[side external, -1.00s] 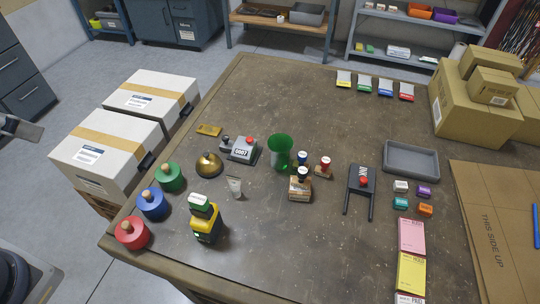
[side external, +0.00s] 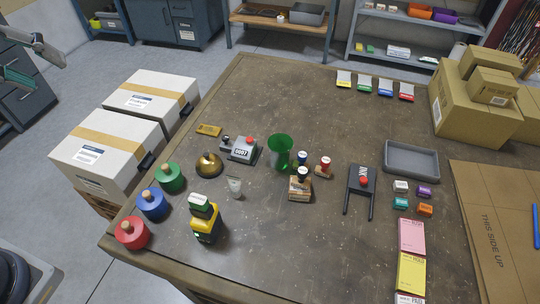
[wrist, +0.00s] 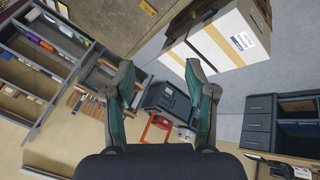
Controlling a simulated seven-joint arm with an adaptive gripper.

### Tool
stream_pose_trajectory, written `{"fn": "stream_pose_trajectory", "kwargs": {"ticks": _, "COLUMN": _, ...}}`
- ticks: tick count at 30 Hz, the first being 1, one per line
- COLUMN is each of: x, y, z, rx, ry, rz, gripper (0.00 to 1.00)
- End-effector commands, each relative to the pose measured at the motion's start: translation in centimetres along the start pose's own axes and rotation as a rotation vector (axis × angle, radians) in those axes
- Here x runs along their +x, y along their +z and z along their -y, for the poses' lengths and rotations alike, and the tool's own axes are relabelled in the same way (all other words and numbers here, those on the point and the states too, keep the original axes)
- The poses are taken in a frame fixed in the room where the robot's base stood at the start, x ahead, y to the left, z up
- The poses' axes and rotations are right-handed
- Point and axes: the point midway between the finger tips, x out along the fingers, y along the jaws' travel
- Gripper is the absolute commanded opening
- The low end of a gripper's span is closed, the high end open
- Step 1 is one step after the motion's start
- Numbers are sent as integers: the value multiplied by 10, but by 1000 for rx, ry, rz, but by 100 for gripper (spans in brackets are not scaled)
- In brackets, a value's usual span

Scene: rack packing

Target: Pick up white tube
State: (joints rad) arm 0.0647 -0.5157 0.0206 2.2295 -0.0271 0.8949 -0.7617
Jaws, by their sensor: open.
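The white tube (side external: 235,186) is on the table in the side view, between the brass bell (side external: 209,164) and the green-and-yellow item (side external: 205,219). My gripper (side external: 18,74) is at the upper left edge of the side view, far from the tube and off the table. In the wrist view my gripper (wrist: 159,68) is open, its two fingers wide apart with nothing between them. The tube cannot be made out in the wrist view.
Red (side external: 132,233), blue (side external: 152,204) and green (side external: 170,179) round weights stand along the table's left edge. Front-middle table is clear.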

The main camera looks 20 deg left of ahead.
Motion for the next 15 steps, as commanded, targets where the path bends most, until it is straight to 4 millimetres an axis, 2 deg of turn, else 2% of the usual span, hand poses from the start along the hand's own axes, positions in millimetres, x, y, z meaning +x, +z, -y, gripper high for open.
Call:
{"fn": "stream_pose_trajectory", "kwargs": {"ticks": 1, "x": 10, "y": -6, "z": -17, "rx": -65, "ry": -6, "rz": 28, "gripper": 56}}
{"fn": "stream_pose_trajectory", "kwargs": {"ticks": 5, "x": 43, "y": -16, "z": -62, "rx": -244, "ry": -38, "rz": 95, "gripper": 56}}
{"fn": "stream_pose_trajectory", "kwargs": {"ticks": 8, "x": 85, "y": -12, "z": -100, "rx": -360, "ry": -92, "rz": 150, "gripper": 56}}
{"fn": "stream_pose_trajectory", "kwargs": {"ticks": 11, "x": 136, "y": 8, "z": -134, "rx": -437, "ry": -165, "rz": 197, "gripper": 56}}
{"fn": "stream_pose_trajectory", "kwargs": {"ticks": 12, "x": 158, "y": 19, "z": -145, "rx": -451, "ry": -197, "rz": 212, "gripper": 56}}
{"fn": "stream_pose_trajectory", "kwargs": {"ticks": 15, "x": 210, "y": 54, "z": -161, "rx": -445, "ry": -277, "rz": 242, "gripper": 56}}
